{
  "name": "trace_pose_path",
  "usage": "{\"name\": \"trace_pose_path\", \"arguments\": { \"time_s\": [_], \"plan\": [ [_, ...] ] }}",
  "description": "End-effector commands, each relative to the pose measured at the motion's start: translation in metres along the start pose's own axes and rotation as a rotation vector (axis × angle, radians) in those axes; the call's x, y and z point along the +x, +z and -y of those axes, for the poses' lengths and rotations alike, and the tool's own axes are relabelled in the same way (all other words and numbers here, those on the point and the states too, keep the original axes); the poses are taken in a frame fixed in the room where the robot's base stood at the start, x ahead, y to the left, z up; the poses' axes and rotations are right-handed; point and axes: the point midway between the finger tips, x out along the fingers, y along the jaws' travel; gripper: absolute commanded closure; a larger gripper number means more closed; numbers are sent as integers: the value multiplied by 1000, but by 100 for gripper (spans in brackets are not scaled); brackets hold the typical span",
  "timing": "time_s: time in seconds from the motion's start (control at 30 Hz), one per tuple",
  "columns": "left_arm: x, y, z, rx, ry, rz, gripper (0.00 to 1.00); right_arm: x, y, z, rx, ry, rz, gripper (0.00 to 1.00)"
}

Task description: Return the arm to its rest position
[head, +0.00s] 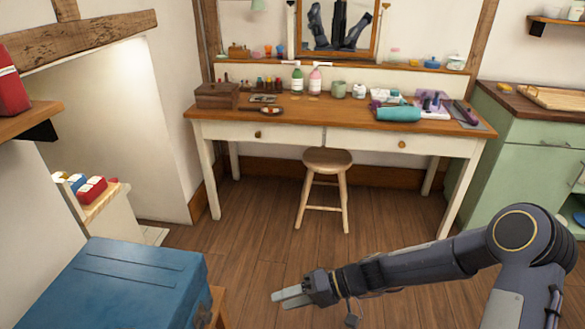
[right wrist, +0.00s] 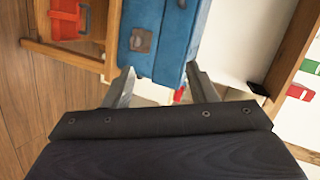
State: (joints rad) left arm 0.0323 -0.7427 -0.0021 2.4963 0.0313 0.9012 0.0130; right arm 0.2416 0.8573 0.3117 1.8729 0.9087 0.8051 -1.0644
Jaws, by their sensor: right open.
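My right arm comes in from the lower right of the head view, stretched to the left. Its right gripper (head: 291,296) is over the wooden floor, to the right of the blue case (head: 125,285). In the right wrist view the two fingers of the gripper (right wrist: 160,80) stand apart with nothing between them. The blue case (right wrist: 160,40) shows beyond the fingertips there; no contact with it is visible. My left gripper is not in view.
A wooden-topped desk (head: 330,118) with bottles and boxes stands at the back. A stool (head: 327,160) stands before it. A green cabinet (head: 535,150) is at the right. A red box (right wrist: 65,20) lies beside the blue case. The middle floor (head: 255,225) is clear.

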Motion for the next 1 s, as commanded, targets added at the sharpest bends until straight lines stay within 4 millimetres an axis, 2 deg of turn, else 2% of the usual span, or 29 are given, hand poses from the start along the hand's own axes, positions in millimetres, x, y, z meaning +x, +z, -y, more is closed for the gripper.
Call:
{"name": "trace_pose_path", "arguments": {
  "time_s": [0.03, 0.2, 0.37, 0.5, 0.7, 1.0],
  "plan": [
    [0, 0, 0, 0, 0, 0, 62, -18, 4, 12, -23, 55, 8, 48],
    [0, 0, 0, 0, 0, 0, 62, -72, 28, 41, -42, 233, 23, 48],
    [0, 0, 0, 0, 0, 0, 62, -118, 57, 65, -40, 405, -9, 48],
    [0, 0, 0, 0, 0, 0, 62, -153, 87, 81, -23, 545, -69, 48],
    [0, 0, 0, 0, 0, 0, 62, -194, 132, 96, 18, 714, -203, 48],
    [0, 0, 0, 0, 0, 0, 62, -223, 179, 99, 77, 840, -387, 48]
  ]
}}
